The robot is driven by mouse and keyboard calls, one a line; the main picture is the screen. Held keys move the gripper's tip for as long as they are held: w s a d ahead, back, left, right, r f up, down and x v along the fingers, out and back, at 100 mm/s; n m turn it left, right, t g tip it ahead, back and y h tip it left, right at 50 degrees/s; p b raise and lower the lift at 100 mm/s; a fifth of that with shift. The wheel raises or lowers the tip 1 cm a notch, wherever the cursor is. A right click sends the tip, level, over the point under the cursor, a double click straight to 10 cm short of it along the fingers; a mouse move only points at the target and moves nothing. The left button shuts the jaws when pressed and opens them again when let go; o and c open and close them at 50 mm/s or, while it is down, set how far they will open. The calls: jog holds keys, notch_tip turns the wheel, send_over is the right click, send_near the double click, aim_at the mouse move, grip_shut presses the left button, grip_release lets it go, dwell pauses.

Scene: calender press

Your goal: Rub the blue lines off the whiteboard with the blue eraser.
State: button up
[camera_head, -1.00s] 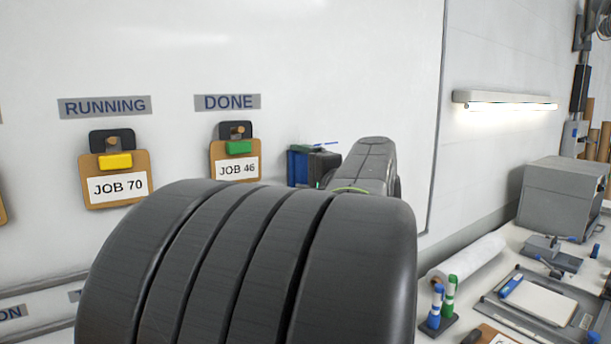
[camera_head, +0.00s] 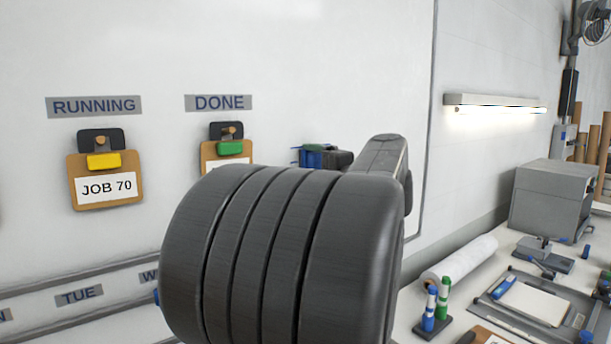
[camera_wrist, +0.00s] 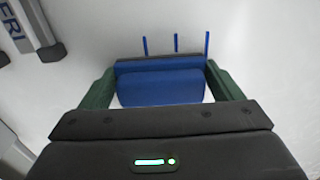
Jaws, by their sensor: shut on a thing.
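The blue eraser (camera_wrist: 162,86) is held between the green fingers of my gripper (camera_wrist: 160,76), which is shut on it. In the wrist view, three short blue lines (camera_wrist: 176,43) stand on the whiteboard (camera_wrist: 260,45) just beyond the eraser's far edge. In the head view, the eraser (camera_head: 314,158) shows small in front of the whiteboard (camera_head: 320,60), partly hidden by my gripper and arm. Short bits of blue line (camera_head: 296,149) show at its left edge. I cannot tell whether the eraser touches the board.
A clipboard marked JOB 70 (camera_head: 106,187) hangs under RUNNING. Another clipboard (camera_head: 210,152) under DONE is partly hidden by my arm. Right of the board are a wall lamp (camera_head: 495,103), a grey box (camera_head: 552,195), a white roll (camera_head: 460,261) and markers (camera_head: 432,305) on a bench.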

aim_at(295, 154)
jog(key=shift+w+d+r+p, duration=0.7)
jog(key=shift+w+d+r, duration=0.3)
jog(key=shift+w+d, duration=1.8)
jog(key=shift+s+a+b, duration=1.05)
jog(key=shift+s+a, duration=1.15)
jog(key=shift+a, duration=0.3)
jog(key=shift+s+a+b, duration=1.05)
jog(key=shift+s+a, duration=1.15)
jog(key=shift+a, duration=0.3)
jog(key=shift+r+p, duration=0.75)
jog(key=shift+r, duration=0.25)
jog(key=shift+w+d+f+b, duration=0.1)
jog(key=shift+w+d+b, duration=0.05)
jog(key=shift+w+d, duration=0.4)
jog(key=shift+w+d+f+b, duration=0.15)
jog(key=shift+w+d, duration=0.15)
jog(key=shift+d, duration=0.3)
jog(key=w+d+p, duration=0.1)
jog(key=w+d, duration=0.5)
jog(key=d, duration=0.2)
jog(key=shift+w+d+r, duration=0.15)
jog(key=shift+d, duration=0.15)
